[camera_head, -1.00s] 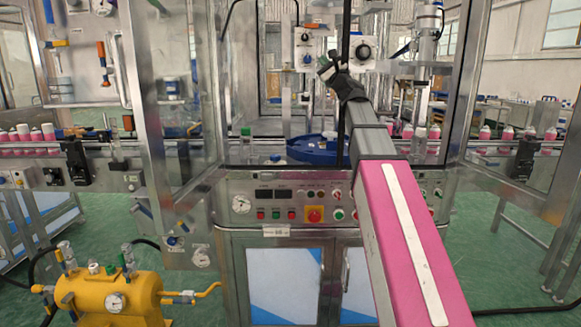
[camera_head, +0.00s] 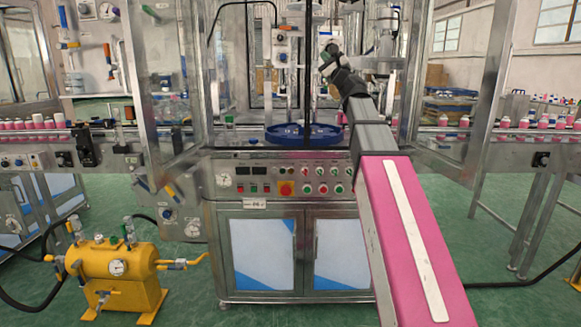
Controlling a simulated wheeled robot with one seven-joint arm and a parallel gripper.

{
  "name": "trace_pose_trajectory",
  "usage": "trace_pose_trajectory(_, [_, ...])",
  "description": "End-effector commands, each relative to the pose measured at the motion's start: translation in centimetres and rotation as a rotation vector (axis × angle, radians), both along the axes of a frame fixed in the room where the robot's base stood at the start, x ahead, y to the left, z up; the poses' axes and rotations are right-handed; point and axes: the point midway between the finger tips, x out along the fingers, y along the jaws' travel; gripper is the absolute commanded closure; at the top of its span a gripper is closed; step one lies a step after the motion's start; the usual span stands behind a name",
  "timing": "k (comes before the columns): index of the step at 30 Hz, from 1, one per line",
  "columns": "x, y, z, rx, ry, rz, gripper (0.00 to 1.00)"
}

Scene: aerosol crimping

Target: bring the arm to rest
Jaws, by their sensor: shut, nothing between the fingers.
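My gripper (camera_head: 328,56) is small in the head view, at the far end of my pink and grey arm, which reaches up from the lower right. It is shut and empty, held up in front of the crimping machine's open cabinet. The fingertips are too small to make out clearly. Below it and to the left, the blue round turntable (camera_head: 290,139) sits on the machine deck, and my gripper is well clear above it.
The control panel (camera_head: 285,180) with buttons is under the deck. Glass doors stand open on both sides. Pink cans (camera_head: 30,123) line the conveyor at left and right. A yellow tank (camera_head: 110,268) stands on the green floor at lower left. Free floor lies between tank and cabinet.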

Motion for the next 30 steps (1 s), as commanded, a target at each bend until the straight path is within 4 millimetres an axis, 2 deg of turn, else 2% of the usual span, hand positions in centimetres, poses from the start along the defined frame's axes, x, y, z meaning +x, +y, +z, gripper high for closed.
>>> trace_pose_trajectory(11, [0.6,1.1,-5.4,-0.163,0.015,-0.030,1.00])
trace_pose_trajectory(17, [0.9,2.1,-10.2,-0.310,0.030,-0.045,1.00])
trace_pose_trajectory(20, [0.9,2.6,-13.5,-0.409,0.040,-0.050,1.00])
trace_pose_trajectory(23, [0.8,3.3,-18.1,-0.542,0.057,-0.049,1.00])
trace_pose_trajectory(30, [-0.8,4.5,-32.3,-0.952,0.110,0.003,1.00])
